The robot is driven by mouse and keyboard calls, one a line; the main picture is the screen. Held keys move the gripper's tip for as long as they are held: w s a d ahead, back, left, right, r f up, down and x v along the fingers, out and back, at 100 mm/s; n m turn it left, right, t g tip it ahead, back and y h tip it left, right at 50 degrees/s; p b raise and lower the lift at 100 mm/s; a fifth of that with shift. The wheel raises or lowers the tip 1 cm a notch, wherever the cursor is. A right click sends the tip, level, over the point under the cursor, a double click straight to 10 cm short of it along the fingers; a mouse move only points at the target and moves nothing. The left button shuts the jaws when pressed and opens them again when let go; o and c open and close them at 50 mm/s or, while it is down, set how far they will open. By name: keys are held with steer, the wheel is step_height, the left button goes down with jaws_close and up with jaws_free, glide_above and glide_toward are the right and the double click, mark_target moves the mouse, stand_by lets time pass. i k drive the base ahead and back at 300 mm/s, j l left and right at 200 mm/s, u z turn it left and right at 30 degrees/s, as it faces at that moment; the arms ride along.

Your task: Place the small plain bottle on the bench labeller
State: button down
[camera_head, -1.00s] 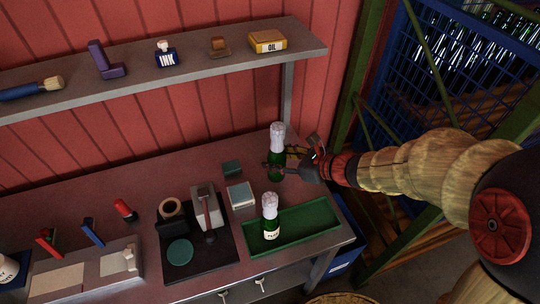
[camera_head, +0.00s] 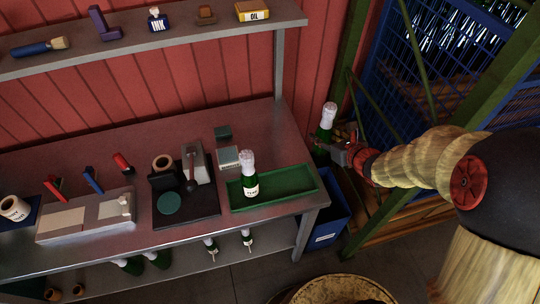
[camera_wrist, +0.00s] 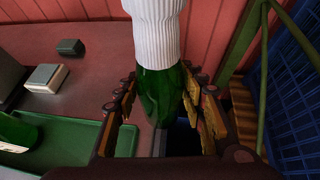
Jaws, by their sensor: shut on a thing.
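My gripper (camera_head: 333,150) is shut on a small green bottle (camera_head: 324,136) with a white foil top and no label in sight. The bottle is nearly upright, just off the right end of the bench. In the wrist view the bottle (camera_wrist: 160,95) sits between the fingers (camera_wrist: 160,110), its foil top towards the upper edge; its base is hidden. A machine on a black base (camera_head: 190,212), with a tape roll, grey block, lever and round green pad, stands mid-bench and appears to be the bench labeller. The pad (camera_head: 169,204) is bare.
A labelled foil-topped bottle (camera_head: 250,182) stands in the green tray (camera_head: 295,187) at the bench's right. Small boxes (camera_head: 229,157) lie behind it. A grey block (camera_head: 85,216) with red and blue tools is left. A shelf (camera_head: 150,42) overhangs the back; a blue bin (camera_head: 327,225) is right.

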mark_target(169, 201)
steer(key=k+j, duration=0.3)
steer(key=j, duration=0.15)
steer(key=k+j, duration=0.35)
steer(key=j, duration=0.15)
steer(key=k+j, duration=0.1)
steer(key=j, duration=0.3)
steer(key=k+j, duration=0.15)
steer(key=j, duration=0.3)
steer(key=k+j+z, duration=0.1)
steer(key=j, duration=0.3)
steer(key=k+j, duration=0.15)
steer(key=j, duration=0.25)
steer(key=k+j, duration=0.15)
steer(key=j, duration=0.3)
steer(key=i+j, duration=0.65)
